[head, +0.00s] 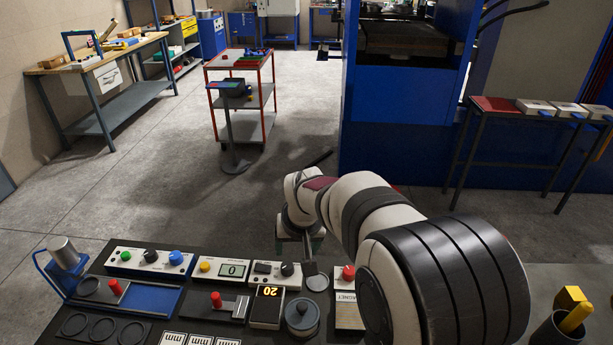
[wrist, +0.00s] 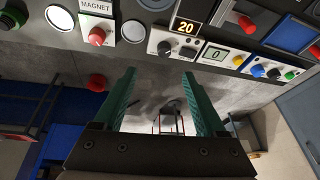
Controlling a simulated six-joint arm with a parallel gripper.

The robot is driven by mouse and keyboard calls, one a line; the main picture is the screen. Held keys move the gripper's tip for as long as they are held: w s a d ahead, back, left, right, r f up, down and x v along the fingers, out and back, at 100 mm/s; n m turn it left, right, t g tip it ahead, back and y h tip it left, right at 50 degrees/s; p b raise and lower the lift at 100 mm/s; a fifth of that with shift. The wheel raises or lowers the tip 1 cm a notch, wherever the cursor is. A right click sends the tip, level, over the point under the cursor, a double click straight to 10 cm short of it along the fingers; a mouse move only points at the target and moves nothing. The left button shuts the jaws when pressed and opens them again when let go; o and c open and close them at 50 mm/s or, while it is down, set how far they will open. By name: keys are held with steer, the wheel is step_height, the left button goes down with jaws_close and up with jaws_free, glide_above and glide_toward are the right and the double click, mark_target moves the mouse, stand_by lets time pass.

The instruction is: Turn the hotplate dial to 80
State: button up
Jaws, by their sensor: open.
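A black dial (head: 287,269) sits on a white control box, and a dark display reading 20 (head: 268,292) stands just in front of it. In the wrist view the dial (wrist: 165,48) shows near the 20 display (wrist: 186,25). No label names the hotplate. My gripper (head: 300,243) is just behind the dial box in the head view. In the wrist view my gripper (wrist: 159,72) has its two green fingers wide apart and nothing between them. The dial lies beyond the fingertips, roughly in line with the gap. Contact is not visible.
A magnet box with a red knob (head: 348,272) stands right of the dial. A white box with a 0 display (head: 233,270) stands left. A round grey pot (head: 302,315) is in front. A box with green, black and blue knobs (head: 150,258) is farther left.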

mark_target(288, 266)
steer(key=x, duration=0.5)
steer(key=w+a+x, duration=0.1)
steer(key=x, duration=1.1)
steer(key=shift+w+a+r, duration=0.2)
jaws_close()
